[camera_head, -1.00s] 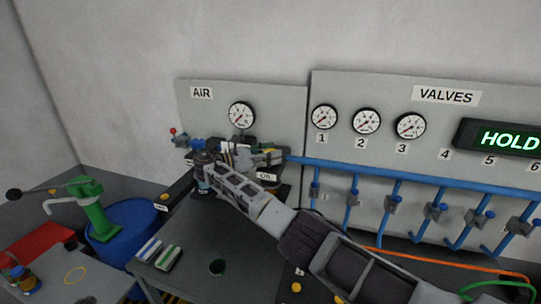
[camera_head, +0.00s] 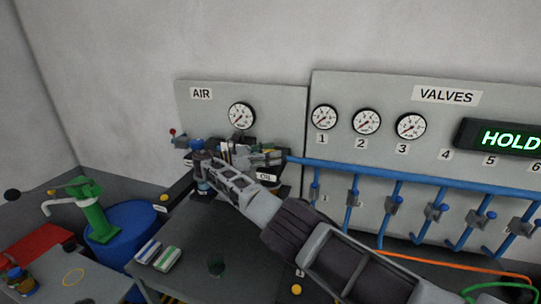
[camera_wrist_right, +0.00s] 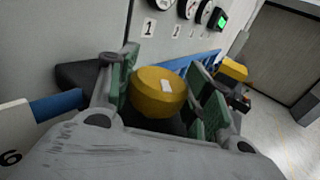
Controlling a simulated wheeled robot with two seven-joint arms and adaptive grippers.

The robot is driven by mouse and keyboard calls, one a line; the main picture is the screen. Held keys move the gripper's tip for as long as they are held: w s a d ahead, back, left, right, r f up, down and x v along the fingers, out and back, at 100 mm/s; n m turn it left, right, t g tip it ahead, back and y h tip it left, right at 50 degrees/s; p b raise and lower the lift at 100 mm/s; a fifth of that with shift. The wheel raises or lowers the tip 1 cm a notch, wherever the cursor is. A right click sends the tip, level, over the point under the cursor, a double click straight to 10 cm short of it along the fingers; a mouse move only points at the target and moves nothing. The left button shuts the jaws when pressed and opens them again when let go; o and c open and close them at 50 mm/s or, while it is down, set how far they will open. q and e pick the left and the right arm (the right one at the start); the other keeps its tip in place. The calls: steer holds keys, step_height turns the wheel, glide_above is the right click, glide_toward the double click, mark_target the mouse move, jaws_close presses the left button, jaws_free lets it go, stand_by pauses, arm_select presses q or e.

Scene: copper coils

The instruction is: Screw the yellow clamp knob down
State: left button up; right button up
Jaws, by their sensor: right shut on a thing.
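The yellow clamp knob (camera_wrist_right: 158,92) is round with a small white mark on its face, and sits between the fingers of my right gripper (camera_wrist_right: 165,95) in the right wrist view. The green finger pads stand on both sides of it and are shut on it. In the head view, my right gripper (camera_head: 203,160) reaches to the far left end of the bench, below the air gauge. The knob is hidden there by the gripper and arm. My left gripper is not in view.
A valve panel (camera_head: 446,184) with gauges and blue pipes (camera_head: 400,172) stands at the back right. A green pump (camera_head: 92,207) and blue drum (camera_head: 133,228) are left of the bench (camera_head: 215,240). Striped blocks (camera_head: 158,254) lie on the bench's left edge. An orange hose lies at right.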

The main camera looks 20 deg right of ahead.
steer(key=shift+r, duration=0.25)
steer(key=o, duration=1)
steer(key=shift+f, duration=0.2)
steer(key=shift+o, duration=0.2)
steer(key=shift+r, duration=0.1)
steer(key=shift+r, duration=4.9)
